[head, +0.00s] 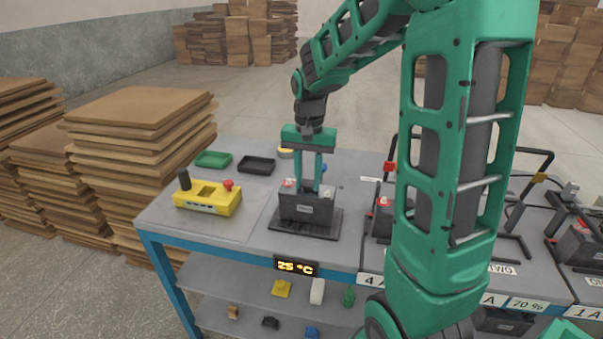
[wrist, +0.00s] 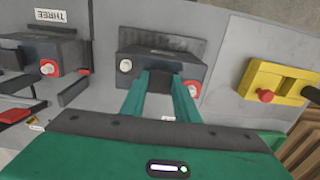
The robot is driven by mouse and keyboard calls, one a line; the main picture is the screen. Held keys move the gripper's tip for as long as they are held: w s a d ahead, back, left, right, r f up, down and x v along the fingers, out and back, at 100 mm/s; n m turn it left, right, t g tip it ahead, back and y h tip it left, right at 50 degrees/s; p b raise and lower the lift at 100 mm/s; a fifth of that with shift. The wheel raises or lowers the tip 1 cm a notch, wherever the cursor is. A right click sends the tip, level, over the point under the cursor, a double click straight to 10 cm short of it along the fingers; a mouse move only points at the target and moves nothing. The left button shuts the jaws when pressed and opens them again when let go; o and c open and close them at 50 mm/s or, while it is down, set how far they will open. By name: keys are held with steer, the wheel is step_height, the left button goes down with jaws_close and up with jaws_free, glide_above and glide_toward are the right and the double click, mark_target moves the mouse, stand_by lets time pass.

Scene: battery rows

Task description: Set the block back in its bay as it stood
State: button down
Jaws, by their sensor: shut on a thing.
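The dark grey block (head: 306,207) stands upright on a black plate (head: 328,231) at the left part of the bench. It has a red and a pale terminal on top; both also show on the block in the wrist view (wrist: 190,62). My gripper (head: 316,188) is above it, pointing down, its green fingers shut on the block's dark top grip (wrist: 163,83). I cannot tell whether the block has lifted off the plate. A bay marked "WO" (head: 502,269), its first letter hidden, shows black rails (head: 515,243) and no block in its visible part; my arm hides the rest.
Another block (head: 381,222) stands right of mine, partly behind my arm; one near the label THREE shows in the wrist view (wrist: 50,52). A further block (head: 580,245) is far right. A yellow box (head: 208,199) and green (head: 213,159) and black (head: 257,164) trays lie left.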

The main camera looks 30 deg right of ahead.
steer(key=shift+f, duration=0.2)
steer(key=c, duration=1.4)
jaws_free()
steer(key=shift+f, duration=0.15)
steer(key=shift+o, duration=0.2)
step_height(320, 180, up, 12)
steer(key=s+d+f+n, duration=0.1)
steer(key=s+f, duration=0.2)
steer(key=s, duration=0.5)
steer(key=s+f, duration=0.2)
steer(key=s, duration=0.7)
steer(key=s+d+f+n, duration=0.1)
steer(key=s+f, duration=0.2)
steer(key=s, duration=0.6)
steer(key=shift+d+f+n, duration=0.3)
